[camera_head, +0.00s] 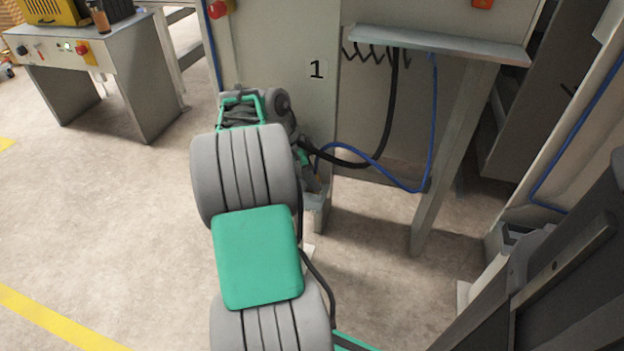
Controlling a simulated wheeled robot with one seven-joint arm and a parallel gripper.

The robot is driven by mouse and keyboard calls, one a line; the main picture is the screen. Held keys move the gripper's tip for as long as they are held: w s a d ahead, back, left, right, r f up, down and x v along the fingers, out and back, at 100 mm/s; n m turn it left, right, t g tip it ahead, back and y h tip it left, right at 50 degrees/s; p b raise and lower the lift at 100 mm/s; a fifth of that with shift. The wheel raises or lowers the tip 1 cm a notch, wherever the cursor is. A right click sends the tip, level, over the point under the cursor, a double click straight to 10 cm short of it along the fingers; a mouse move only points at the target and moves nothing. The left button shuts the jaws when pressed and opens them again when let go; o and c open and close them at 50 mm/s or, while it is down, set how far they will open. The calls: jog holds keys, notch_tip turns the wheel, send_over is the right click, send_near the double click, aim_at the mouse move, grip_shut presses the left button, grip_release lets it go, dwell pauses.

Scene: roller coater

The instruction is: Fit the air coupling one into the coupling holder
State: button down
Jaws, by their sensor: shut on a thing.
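My gripper (309,176) is beside the panel marked 1, mostly behind my own grey and green arm. It is shut on the air coupling at the end of the blue hose (385,172). The coupling itself is too small and too hidden to make out clearly. A small grey bracket (318,198) at the panel's lower edge lies just below the gripper. It may be the coupling holder. I cannot tell whether the coupling touches it or sits in it.
A black hose (388,120) hangs in a loop from below a grey shelf (440,42), beside the blue hose. A slanted grey leg (452,160) stands to the right. A control desk (95,60) stands at upper left. The floor (110,210) at left is clear.

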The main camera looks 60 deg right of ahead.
jog(key=shift+f, duration=0.25)
jog(key=c, duration=1.1)
grip_release()
jog(key=shift+r, duration=0.1)
